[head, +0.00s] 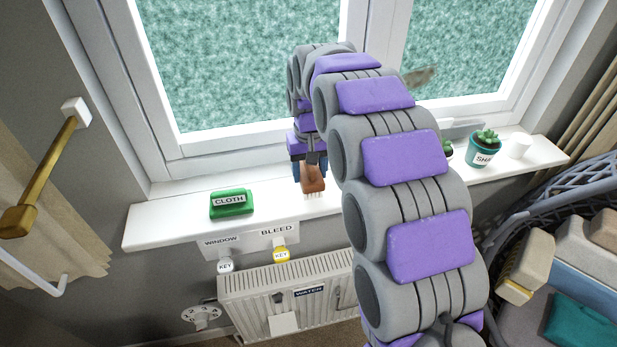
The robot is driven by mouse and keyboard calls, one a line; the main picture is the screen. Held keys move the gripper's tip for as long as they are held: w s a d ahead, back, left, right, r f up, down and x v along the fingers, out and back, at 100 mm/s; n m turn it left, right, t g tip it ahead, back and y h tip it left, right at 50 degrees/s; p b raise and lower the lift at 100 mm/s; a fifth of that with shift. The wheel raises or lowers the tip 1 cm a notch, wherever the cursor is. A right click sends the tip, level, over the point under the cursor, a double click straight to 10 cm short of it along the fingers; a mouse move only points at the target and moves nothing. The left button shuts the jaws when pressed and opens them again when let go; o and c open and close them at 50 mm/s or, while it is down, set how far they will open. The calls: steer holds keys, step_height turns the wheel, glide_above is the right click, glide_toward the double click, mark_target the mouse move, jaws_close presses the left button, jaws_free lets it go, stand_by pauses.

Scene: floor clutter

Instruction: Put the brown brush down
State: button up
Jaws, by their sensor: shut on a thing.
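The brown brush (313,181) hangs from my gripper (310,164), with its pale bristles pointing down. It is just over the white windowsill (165,228), right of the green cloth. My gripper points down and is shut on the brush. I cannot tell whether the bristles touch the sill. My own arm covers the middle of the sill to the right of the brush.
A green block labelled CLOTH (231,203) lies on the sill at the left. Keys (281,254) hang below the sill, above a radiator (285,295). The window (250,60) rises behind.

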mark_target(308, 177)
steer(key=shift+w+a, duration=0.15)
steer(key=shift+w, duration=0.3)
steer(key=shift+f, duration=1.75)
steer(key=o, duration=0.9)
steer(key=shift+f, duration=0.1)
steer(key=shift+o, duration=0.2)
step_height(308, 177, up, 12)
steer(key=shift+f+p, duration=0.15)
steer(key=shift+p, duration=0.15)
steer(key=shift+r, duration=0.25)
steer(key=shift+s, duration=0.1)
